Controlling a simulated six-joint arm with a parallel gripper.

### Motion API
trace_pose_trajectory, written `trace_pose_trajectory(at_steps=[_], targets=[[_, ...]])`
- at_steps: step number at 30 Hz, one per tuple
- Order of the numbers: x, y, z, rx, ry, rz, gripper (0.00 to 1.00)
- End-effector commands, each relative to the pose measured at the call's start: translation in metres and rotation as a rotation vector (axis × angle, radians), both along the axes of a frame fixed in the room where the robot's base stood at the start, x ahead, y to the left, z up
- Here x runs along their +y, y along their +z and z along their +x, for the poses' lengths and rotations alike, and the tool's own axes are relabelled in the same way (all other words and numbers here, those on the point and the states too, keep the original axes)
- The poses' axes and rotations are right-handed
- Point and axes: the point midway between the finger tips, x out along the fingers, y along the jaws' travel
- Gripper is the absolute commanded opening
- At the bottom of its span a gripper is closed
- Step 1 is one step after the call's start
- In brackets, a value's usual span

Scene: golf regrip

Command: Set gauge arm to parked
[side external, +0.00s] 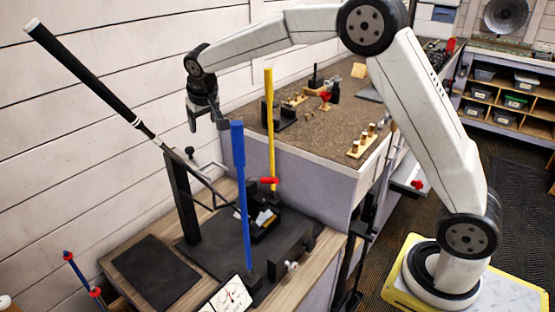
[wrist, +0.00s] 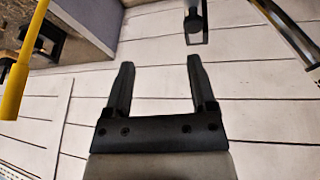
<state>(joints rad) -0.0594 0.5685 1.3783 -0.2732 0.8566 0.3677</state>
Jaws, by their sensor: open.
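A white dial gauge (side external: 232,295) shows at the front edge of the bench, with a tall blue bar (side external: 241,195) standing upright just behind it. A yellow bar (side external: 270,130) stands upright farther back, with a red handle (side external: 263,181) low beside it. I cannot tell for sure which part is the gauge arm. My gripper (side external: 207,125) is open and empty, in the air left of the blue bar's top and apart from it. In the wrist view the jaws (wrist: 160,62) are spread with nothing between them, and the yellow bar (wrist: 16,85) shows at the left.
A golf club with a black grip (side external: 85,75) slants up over the bench, by a dark post (side external: 183,195). A brown-topped counter (side external: 315,140) with small tools stands behind.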

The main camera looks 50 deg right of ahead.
Motion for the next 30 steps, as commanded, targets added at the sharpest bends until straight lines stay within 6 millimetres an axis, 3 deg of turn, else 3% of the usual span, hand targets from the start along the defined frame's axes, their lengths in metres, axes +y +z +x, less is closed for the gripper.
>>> trace_pose_trajectory(at_steps=[3,9,20,30], targets=[[0.019,-0.002,0.007,-0.018,-0.091,0.055,0.72],[0.035,-0.003,0.013,-0.034,-0.19,0.11,0.72],[0.037,-0.007,0.014,-0.036,-0.207,0.118,0.72],[0.032,-0.036,0.025,-0.034,-0.205,0.117,0.72]])
